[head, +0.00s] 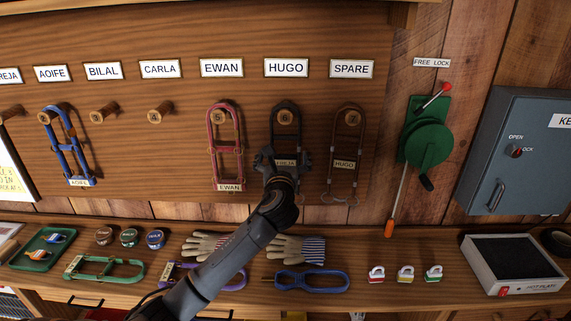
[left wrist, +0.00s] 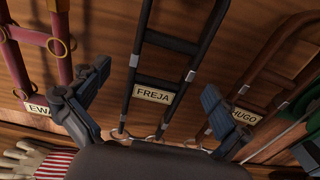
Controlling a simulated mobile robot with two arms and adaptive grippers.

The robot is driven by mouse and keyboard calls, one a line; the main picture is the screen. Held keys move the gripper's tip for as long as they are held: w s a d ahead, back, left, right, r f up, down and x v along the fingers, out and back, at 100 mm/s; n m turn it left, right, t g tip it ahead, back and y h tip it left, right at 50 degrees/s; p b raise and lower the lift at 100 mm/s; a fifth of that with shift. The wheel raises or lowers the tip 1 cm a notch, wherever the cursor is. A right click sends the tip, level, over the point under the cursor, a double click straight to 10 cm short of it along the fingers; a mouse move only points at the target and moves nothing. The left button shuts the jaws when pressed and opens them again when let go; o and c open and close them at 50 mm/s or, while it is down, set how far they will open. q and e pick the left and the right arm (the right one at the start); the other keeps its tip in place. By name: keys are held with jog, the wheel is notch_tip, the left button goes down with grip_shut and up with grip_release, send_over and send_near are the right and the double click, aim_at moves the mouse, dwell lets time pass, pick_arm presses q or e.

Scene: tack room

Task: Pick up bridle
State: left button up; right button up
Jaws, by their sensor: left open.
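A black bridle tagged FREJA (head: 287,122) hangs from the peg under the HUGO sign (head: 286,68). It also shows in the left wrist view (left wrist: 153,93), its tag between my fingers. My left gripper (head: 283,160) is in front of its lower part and hides some of it. In the left wrist view, the left gripper (left wrist: 156,80) is open, one finger on each side of the bridle, with gaps between. A red bridle tagged EWAN (head: 226,140) hangs to the left, a brown one tagged HUGO (head: 346,145) under SPARE, and a blue one tagged AOIFE (head: 67,150) further left.
Below the board, a shelf holds a green bridle (head: 104,268), a dark blue one (head: 311,280), gloves (head: 300,249), tins, small padlock-like items and a hot plate (head: 512,262). A green free-lock lever (head: 428,144) and a grey cabinet (head: 519,150) are at the right. Two pegs are bare under BILAL and CARLA.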

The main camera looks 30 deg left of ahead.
aim_at(286, 155)
pick_arm(q)
jog(key=x, duration=0.3)
jog(key=p+x, duration=0.1)
jog(key=x, duration=0.1)
jog(key=shift+w+d+f, duration=0.15)
jog(key=shift+d+f, duration=0.1)
jog(key=shift+f, duration=0.05)
jog(key=c, duration=1.6)
jog(key=shift+r, duration=0.1)
jog(key=shift+c, duration=0.9)
